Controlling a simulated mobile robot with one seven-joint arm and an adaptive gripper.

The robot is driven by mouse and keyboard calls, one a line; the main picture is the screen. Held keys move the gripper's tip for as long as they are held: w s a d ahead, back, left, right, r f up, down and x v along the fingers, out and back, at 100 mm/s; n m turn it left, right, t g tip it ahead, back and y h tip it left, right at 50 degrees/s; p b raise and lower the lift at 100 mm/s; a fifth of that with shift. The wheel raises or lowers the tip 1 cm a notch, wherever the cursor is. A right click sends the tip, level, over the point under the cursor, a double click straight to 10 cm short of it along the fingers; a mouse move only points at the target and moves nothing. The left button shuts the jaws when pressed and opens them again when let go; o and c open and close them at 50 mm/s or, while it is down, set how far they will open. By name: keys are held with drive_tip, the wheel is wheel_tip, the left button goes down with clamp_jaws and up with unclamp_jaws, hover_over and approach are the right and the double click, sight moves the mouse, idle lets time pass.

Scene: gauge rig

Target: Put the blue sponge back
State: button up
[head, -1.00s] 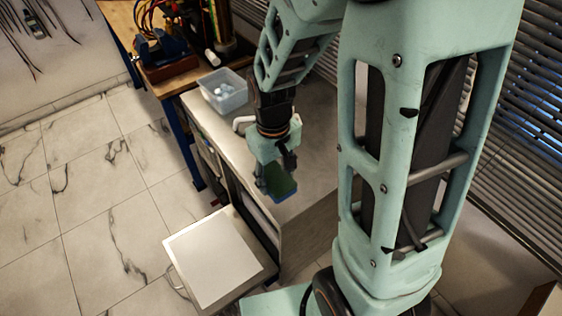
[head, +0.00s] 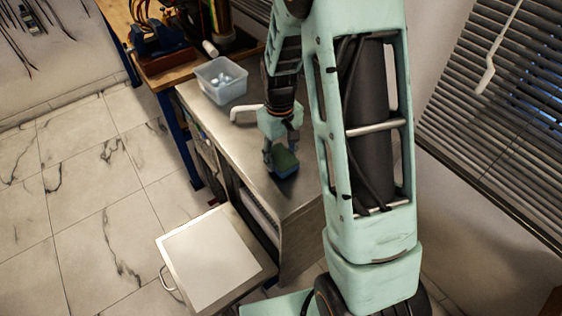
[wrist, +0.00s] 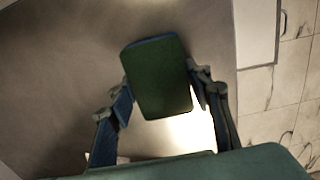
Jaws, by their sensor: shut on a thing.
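The blue sponge (head: 284,161) has a dark green top face and blue sides. In the wrist view the sponge (wrist: 160,78) sits between the fingertips, green face towards the camera. My gripper (head: 281,155) is shut on it, one finger on each side. The gripper also shows in the wrist view (wrist: 163,90). In the head view the sponge is over the metal counter (head: 245,135), near its front end. I cannot tell whether it touches the counter.
A clear plastic bin (head: 221,80) with pale items stands at the counter's back left. A pale handle-like piece (head: 246,113) lies beside my gripper. A pulled-out drawer with a flat white top (head: 212,262) juts out at the front. A wooden bench (head: 165,72) with a vise is behind.

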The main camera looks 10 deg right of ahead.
sight(280, 157)
drive_tip(key=shift+f, duration=0.4)
drive_tip(key=shift+f, duration=0.15)
drive_tip(key=o, duration=1.1)
wheel_tip(280, 157, up, 12)
drive_tip(key=shift+r, duration=0.2)
